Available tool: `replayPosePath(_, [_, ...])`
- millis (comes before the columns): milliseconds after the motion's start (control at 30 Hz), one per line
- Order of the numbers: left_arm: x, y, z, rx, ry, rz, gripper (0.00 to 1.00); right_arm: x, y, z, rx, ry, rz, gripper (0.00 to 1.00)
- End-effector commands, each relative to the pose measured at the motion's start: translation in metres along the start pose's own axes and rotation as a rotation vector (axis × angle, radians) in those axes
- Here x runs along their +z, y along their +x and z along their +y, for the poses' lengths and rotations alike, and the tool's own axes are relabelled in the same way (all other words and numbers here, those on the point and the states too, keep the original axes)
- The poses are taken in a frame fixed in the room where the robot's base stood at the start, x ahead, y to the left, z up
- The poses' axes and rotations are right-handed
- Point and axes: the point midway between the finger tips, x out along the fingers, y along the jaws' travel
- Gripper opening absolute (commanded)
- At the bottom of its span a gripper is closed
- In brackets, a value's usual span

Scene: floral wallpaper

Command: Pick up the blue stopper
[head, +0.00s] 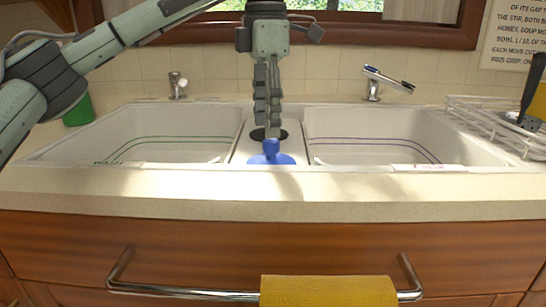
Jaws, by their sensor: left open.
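The blue stopper (271,154) sits on the white divider between the two sink basins, near the front edge. It has a round base and an upright knob. My left gripper (268,130) hangs pointing down just above and behind the stopper, its fingertips close to the knob. I see the fingers edge-on, so the gap between them is hidden; nothing shows held in them. Whether the fingertips touch the knob is unclear. My right gripper is not in view.
The left basin (70,147) and right basin (480,150) flank the divider. A dark round drain hole (262,134) lies behind the stopper. Faucets (177,86) and (385,80) stand at the back. A wire dish rack (490,118) is at right, a green cup (79,112) at left.

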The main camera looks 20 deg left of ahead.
Motion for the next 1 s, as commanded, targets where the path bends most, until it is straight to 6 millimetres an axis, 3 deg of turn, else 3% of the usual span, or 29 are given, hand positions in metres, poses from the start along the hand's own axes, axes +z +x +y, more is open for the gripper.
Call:
replayPosePath(233, [0.003,0.015,0.000,0.001,0.001,0.001,0.49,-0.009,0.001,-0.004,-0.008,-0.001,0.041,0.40])
replayPosePath(500, [0.009,0.053,0.001,0.000,0.000,0.000,0.49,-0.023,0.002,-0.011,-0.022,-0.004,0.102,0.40])
replayPosePath(733, [0.009,0.056,0.000,0.001,0.000,-0.001,0.49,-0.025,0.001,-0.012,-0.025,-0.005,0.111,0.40])
replayPosePath(1000, [0.009,0.055,0.000,0.001,0.000,-0.001,0.17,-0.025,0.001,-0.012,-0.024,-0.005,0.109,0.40])
